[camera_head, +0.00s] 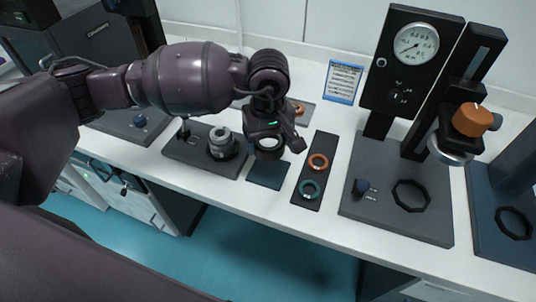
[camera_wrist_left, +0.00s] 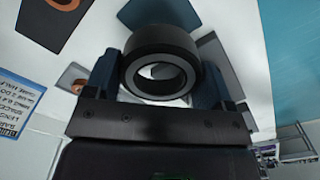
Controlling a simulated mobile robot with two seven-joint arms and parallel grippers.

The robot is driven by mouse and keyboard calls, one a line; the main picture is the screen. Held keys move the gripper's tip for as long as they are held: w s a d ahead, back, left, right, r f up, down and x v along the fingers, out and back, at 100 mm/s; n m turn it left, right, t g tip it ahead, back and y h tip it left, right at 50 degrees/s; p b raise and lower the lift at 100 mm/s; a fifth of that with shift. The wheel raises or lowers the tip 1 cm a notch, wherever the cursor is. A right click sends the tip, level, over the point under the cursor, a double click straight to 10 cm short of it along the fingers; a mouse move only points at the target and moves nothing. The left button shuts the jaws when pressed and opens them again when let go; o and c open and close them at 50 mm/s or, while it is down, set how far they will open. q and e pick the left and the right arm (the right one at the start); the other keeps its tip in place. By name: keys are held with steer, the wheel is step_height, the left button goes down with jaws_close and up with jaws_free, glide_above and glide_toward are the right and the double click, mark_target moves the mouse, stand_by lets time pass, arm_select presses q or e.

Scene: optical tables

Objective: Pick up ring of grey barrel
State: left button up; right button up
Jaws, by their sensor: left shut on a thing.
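My left gripper (camera_head: 268,143) is shut on a dark ring with a grey inner rim (camera_head: 269,152). It holds the ring above a small dark blue mat. In the left wrist view the ring (camera_wrist_left: 150,40) sits between the two blue fingers of the gripper (camera_wrist_left: 160,78), its opening facing the camera. A grey barrel-like part (camera_head: 222,143) stands on a dark base plate (camera_head: 185,155) to the left of the gripper. My right gripper is not in view.
A black tray (camera_head: 311,178) holds an orange ring (camera_head: 318,162) and a teal ring (camera_head: 310,189) right of the blue mat (camera_head: 266,178). A tall gauge stand (camera_head: 400,70) rises further right. A blue-framed card (camera_head: 343,82) stands behind. White tabletop lies between these.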

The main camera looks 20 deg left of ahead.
mark_target(269, 139)
arm_select(q)
steer(key=s+a+r+n+p, duration=0.1)
steer(key=a+r+p, duration=0.1)
steer(key=r, duration=0.4)
steer(key=s+a+r+p, duration=0.1)
steer(key=r+p, duration=0.1)
steer(key=r, duration=0.4)
steer(key=a+f+n+p, duration=0.1)
steer(key=a+f, duration=0.1)
steer(key=a, duration=0.1)
steer(key=w+a+f+n+p, duration=0.1)
steer(key=a+f+n+p, duration=0.1)
steer(key=a, duration=0.2)
steer(key=w+a+f+n+p, duration=0.1)
steer(key=a+f, duration=0.1)
steer(key=a, duration=0.1)
steer(key=shift+w+a+n+p, duration=0.15)
steer(key=shift+w+n+p, duration=0.05)
steer(key=shift+n+p, duration=0.1)
steer(key=shift+w+f, duration=0.1)
steer(key=shift+w, duration=0.4)
steer(key=shift+f, duration=0.3)
steer(key=shift+d+f+b, duration=0.2)
steer(key=shift+f+b, duration=0.25)
steer(key=shift+f, duration=0.75)
steer(key=shift+f+b, duration=0.5)
steer(key=shift+f, duration=0.25)
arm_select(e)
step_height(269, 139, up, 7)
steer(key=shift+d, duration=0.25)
